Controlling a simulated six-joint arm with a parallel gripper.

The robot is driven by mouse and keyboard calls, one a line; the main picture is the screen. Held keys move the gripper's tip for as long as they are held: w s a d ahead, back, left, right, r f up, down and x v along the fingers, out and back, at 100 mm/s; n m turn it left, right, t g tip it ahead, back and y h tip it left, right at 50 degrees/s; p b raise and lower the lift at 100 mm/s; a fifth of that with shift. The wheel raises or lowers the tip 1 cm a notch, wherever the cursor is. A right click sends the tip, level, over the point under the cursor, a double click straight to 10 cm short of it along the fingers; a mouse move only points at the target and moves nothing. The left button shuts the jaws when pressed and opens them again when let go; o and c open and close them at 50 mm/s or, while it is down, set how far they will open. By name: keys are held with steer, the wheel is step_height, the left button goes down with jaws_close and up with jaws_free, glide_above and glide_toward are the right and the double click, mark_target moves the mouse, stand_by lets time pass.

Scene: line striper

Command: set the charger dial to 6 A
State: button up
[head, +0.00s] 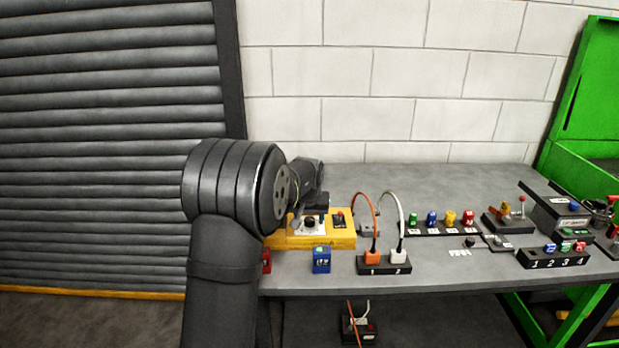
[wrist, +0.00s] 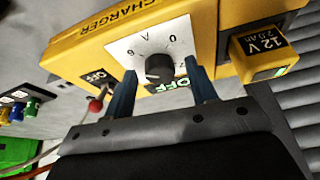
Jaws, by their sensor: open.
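The yellow charger (head: 340,241) stands on the bench, partly hidden by my arm in the head view. It fills the top of the wrist view (wrist: 70,48). Its round black dial knob (wrist: 159,68) sits on a white plate (wrist: 123,48) with printed marks; I cannot read the dial's setting. A green OFF readout (wrist: 175,86) is partly hidden below the knob. My gripper (wrist: 161,70) is open, its two blue fingers on either side of the knob with gaps visible. The knob also shows in the head view (head: 309,222), below my gripper.
A red-tipped switch lever (wrist: 95,106) by an OFF label is on the charger's left. A 12 V battery (wrist: 262,50) is at its right. In the head view, a blue battery (head: 321,260) and a socket strip (head: 384,267) with orange and white cables stand near the front edge.

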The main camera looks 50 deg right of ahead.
steer(key=shift+s+n, duration=0.1)
steer(key=shift+n, duration=0.2)
steer(key=shift+r, duration=0.35)
steer(key=v, duration=1.8)
steer(key=shift+d, duration=0.25)
steer(key=n+g+y, duration=0.2)
steer(key=g+y, duration=0.1)
steer(key=y, duration=0.1)
glide_above(310, 219)
step_height(310, 219, down, 17)
steer(key=shift+f, duration=0.1)
